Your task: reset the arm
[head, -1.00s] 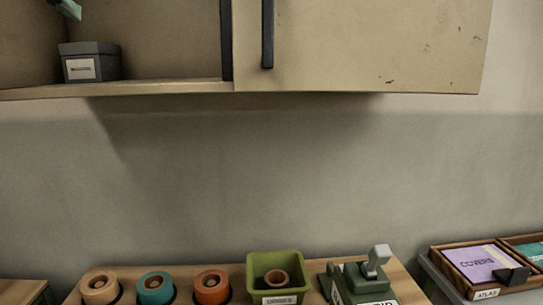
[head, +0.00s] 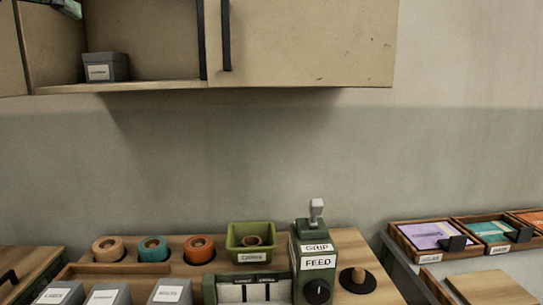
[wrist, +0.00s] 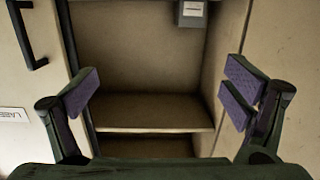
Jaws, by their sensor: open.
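My gripper (wrist: 158,98) is open in the wrist view, its purple-padded fingers wide apart with nothing between them. It faces the open wall cabinet (wrist: 150,50), with an inner shelf below the middle of the picture. A grey labelled box (wrist: 191,14) shows at the top of that view, apart from my fingers. In the head view only a small green part of my arm shows at the top left corner, above the grey box (head: 105,67) in the cabinet (head: 300,45).
Below stands a bench with tan, teal and orange spools (head: 199,249), a green bin (head: 251,240), a green device marked GRIP and FEED (head: 318,263), and grey boxes (head: 170,291). Wooden trays (head: 430,237) stand at right. Cabinet door handles (head: 226,35) stick out. The wall between is clear.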

